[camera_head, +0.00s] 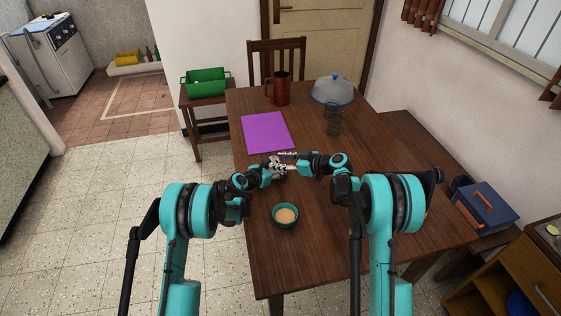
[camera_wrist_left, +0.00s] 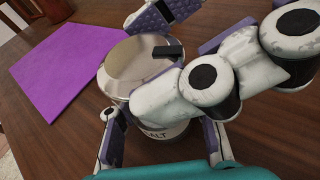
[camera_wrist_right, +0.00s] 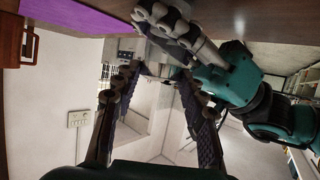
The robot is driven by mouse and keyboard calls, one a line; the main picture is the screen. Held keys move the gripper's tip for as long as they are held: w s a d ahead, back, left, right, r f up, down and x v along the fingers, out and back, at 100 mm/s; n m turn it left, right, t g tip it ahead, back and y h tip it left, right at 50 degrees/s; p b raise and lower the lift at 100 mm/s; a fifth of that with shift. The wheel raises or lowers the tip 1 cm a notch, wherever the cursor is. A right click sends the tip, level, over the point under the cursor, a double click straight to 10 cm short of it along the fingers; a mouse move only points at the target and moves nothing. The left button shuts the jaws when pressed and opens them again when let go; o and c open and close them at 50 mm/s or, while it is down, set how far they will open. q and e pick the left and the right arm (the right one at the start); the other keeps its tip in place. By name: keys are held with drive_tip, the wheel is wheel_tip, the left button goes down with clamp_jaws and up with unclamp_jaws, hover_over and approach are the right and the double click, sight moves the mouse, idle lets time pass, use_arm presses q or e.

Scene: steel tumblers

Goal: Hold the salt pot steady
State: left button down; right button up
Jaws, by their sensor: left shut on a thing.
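The salt pot (camera_wrist_left: 179,128) is a whitish pot with "SALT" lettering on its side. In the head view the grippers mostly hide the pot.
A teal bowl (camera_head: 285,222) with tan contents stands nearer on the wooden table (camera_head: 340,240). A purple mat (camera_head: 266,131), a reddish-brown jug (camera_head: 282,90), a dark glass tumbler (camera_head: 333,120) and a domed cover (camera_head: 333,90) are farther back. The near right of the table is clear.

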drive_tip(key=shift+h, duration=0.3)
drive_tip(key=m+t+h, duration=0.1)
drive_tip(key=m, duration=0.1)
drive_tip(key=m+t+h, duration=0.1)
drive_tip(key=t+h, duration=0.1)
drive_tip(key=a+m+t+h, duration=0.1)
drive_tip(key=m, duration=0.1)
drive_tip(key=shift+s+m+h, duration=0.3)
drive_tip(key=shift+s, duration=0.1)
drive_tip(key=shift+s+a+f+m+t+h, duration=0.15)
drive_tip(key=shift+m+t+h, duration=0.15)
drive_tip(key=shift+m+h, duration=0.4)
drive_tip(key=shift+w+a+r+m+t+h, duration=0.1)
drive_tip(key=shift+m+t+h, duration=0.2)
drive_tip(key=shift+m+h, duration=0.4)
drive_tip(key=shift+s+a+f+m+t+h, duration=0.15)
drive_tip(key=shift+m+t+h, duration=0.15)
drive_tip(key=shift+m+h, duration=0.4)
drive_tip(key=shift+h, duration=0.3)
drive_tip(key=shift+r+m+h, duration=0.15)
drive_tip(key=shift+m+h, duration=0.15)
drive_tip(key=shift+m, duration=0.1)
drive_tip(key=shift+w, duration=0.1)
drive_tip(key=o, duration=1.2)
drive_tip(key=shift+r, duration=0.1)
drive_tip(key=shift+c, duration=0.2)
drive_tip(key=shift+a, duration=0.1)
